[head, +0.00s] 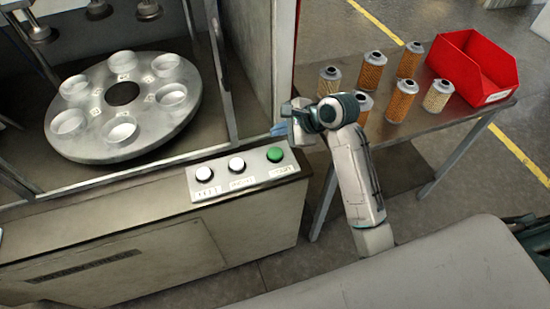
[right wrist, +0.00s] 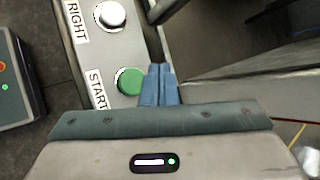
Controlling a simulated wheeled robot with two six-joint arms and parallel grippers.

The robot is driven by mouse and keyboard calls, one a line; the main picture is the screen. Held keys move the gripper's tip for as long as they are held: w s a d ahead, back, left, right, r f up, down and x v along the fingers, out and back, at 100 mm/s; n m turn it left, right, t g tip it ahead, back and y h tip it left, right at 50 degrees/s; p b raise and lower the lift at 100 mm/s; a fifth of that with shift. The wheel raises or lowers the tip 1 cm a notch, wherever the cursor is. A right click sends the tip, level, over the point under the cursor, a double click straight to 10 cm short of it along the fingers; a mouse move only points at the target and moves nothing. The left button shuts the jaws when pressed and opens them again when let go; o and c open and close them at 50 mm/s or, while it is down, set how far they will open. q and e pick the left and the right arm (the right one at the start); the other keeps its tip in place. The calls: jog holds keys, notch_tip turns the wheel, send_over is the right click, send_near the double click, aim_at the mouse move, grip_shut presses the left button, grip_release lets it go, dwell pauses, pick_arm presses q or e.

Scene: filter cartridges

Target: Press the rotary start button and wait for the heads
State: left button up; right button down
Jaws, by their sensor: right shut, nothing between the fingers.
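The green start button (head: 275,155) is on the right end of the grey control panel (head: 215,181). In the right wrist view the green button (right wrist: 130,81) stands beside the label START. My right gripper (head: 279,130) is shut and empty, with its blue fingertips near the button. In the right wrist view the fingertips (right wrist: 160,70) show just right of the button; I cannot tell how high they are above the panel. The rotary table (head: 140,143) is a grey disc with several round pockets, inside the machine. Heads (head: 148,10) hang above it, partly cut off. My left gripper is not in view.
Two white buttons (head: 203,174) (head: 237,164) are left of the green one. A machine frame post (head: 280,60) stands close behind my right gripper. A side table (head: 405,130) holds several filter cartridges (head: 401,101) and a red bin (head: 470,66).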

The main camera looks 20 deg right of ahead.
aim_at(279, 154)
notch_tip(279, 154, down, 4)
jog(key=b, duration=0.4)
jog(key=shift+r, duration=0.2)
jog(key=shift+f, duration=0.15)
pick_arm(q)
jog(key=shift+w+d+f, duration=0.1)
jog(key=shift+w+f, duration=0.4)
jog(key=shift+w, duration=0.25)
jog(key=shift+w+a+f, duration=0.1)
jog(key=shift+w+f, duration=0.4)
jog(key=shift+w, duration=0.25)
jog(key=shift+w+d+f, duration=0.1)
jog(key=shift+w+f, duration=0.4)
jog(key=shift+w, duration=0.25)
pick_arm(e)
jog(key=shift+f, duration=1)
jog(key=shift+f+p, duration=0.25)
jog(key=shift+p, duration=0.15)
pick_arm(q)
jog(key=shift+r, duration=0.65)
pick_arm(e)
jog(key=shift+f, duration=0.2)
